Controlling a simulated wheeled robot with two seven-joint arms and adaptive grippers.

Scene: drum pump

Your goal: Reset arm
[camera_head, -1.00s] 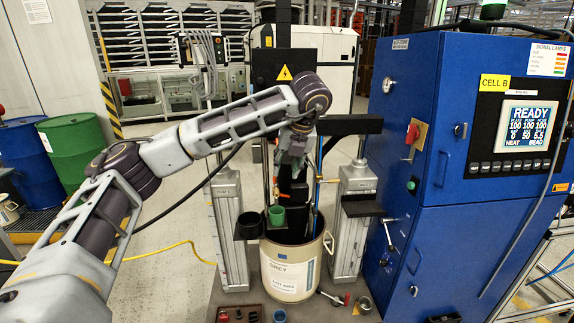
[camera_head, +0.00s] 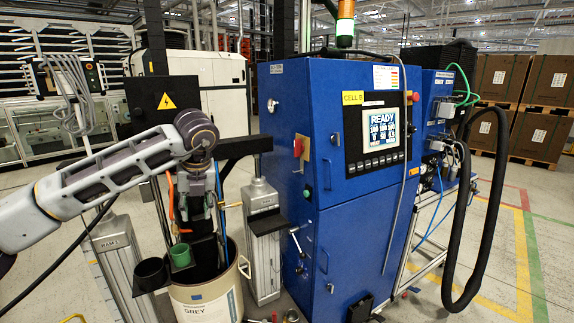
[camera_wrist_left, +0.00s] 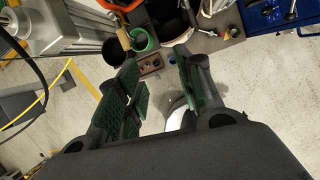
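My left arm comes in from the left, and its gripper (camera_head: 194,200) hangs below the dark wrist joint, in front of the drum pump. In the left wrist view the left gripper (camera_wrist_left: 158,65) is open, its two green-padded fingers apart with nothing between them. The cream drum labelled GREY (camera_head: 208,302) stands below between the rams. A green cup (camera_head: 181,256) and a black cup (camera_head: 150,274) sit at its left rim; the green cup also shows in the wrist view (camera_wrist_left: 144,40). My right gripper is in neither view.
The blue control cabinet (camera_head: 325,240) stands right of the drum, its screen (camera_head: 383,130) reading READY. Ram posts (camera_head: 262,240) flank the drum. A black hose (camera_head: 485,240) loops at the right. Stacked brown boxes (camera_head: 545,85) stand at the back right. Floor at far right is clear.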

